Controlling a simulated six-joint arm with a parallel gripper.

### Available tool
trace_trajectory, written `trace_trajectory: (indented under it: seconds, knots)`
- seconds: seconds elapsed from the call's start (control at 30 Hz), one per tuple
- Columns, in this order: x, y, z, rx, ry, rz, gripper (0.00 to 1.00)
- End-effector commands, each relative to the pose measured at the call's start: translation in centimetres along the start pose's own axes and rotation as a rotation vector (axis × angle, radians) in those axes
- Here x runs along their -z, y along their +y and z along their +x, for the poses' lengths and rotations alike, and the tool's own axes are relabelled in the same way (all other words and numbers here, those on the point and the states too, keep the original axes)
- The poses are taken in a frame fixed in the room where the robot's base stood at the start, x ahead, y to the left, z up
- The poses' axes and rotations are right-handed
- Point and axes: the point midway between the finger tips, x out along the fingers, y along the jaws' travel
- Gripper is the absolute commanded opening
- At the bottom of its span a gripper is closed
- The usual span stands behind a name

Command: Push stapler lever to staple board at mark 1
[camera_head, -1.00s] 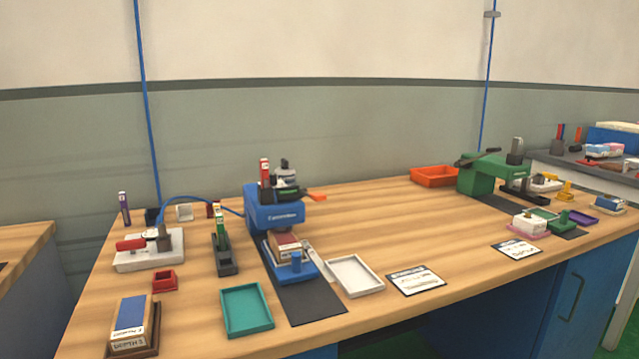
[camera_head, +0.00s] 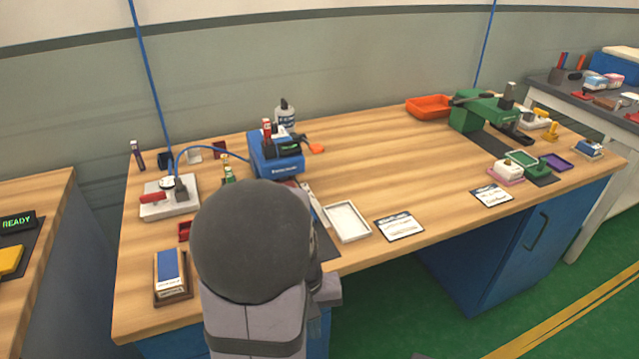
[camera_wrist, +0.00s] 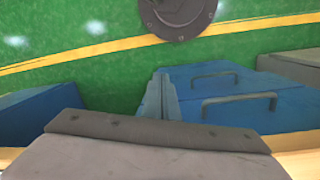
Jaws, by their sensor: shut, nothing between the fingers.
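My gripper (camera_wrist: 160,98) shows in the wrist view, its narrow fingers together and empty over the blue cabinet fronts and floor. In the head view my grey arm fills the lower middle and the gripper is not distinguishable. A blue bench machine (camera_head: 277,163) with an orange-tipped lever (camera_head: 316,148) stands behind my arm; its lower front is hidden. A green machine (camera_head: 478,112) with a dark lever (camera_head: 472,99) stands at the right end of the bench. I cannot tell which is the stapler. No board or mark 1 is legible.
The wooden bench (camera_head: 372,150) is clear in its middle. A white tray (camera_head: 347,222) and a card (camera_head: 399,226) lie near the front edge. An orange tray (camera_head: 428,106) is at the back. A boxed block (camera_head: 170,275) stands at the front left.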

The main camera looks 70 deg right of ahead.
Motion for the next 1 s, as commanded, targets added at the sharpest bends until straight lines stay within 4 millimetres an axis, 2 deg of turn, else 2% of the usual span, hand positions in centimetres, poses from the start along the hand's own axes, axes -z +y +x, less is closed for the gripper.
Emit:
trace_trajectory:
  seconds: [0.03,0.17,0.2,0.3,0.37,0.4,0.43,0.5,0.57,0.6,0.7,0.83,1.0]
  knots:
    - [0.8,2.8,-2.1,-0.023,0.021,0.037,0.00]
    - [3.7,10.1,-4.8,-0.109,0.118,0.093,0.00]
    - [4.9,12.7,-5.9,-0.145,0.161,0.108,0.00]
    - [8.3,18.9,-8.7,-0.240,0.298,0.121,0.00]
    - [10.7,21.7,-10.4,-0.291,0.392,0.109,0.00]
    - [12.5,23.0,-11.6,-0.318,0.458,0.090,0.00]
    - [14.0,23.7,-12.5,-0.336,0.511,0.073,0.00]
    - [17.7,24.3,-14.9,-0.363,0.643,0.013,0.00]
    - [20.7,24.1,-17.3,-0.370,0.755,-0.040,0.00]
    - [22.4,23.8,-19.0,-0.366,0.827,-0.075,0.00]
    - [25.8,21.9,-23.2,-0.327,0.993,-0.163,0.00]
    - [28.3,18.2,-27.1,-0.215,1.151,-0.269,0.00]
    - [28.6,13.0,-29.2,0.000,1.250,-0.338,0.00]
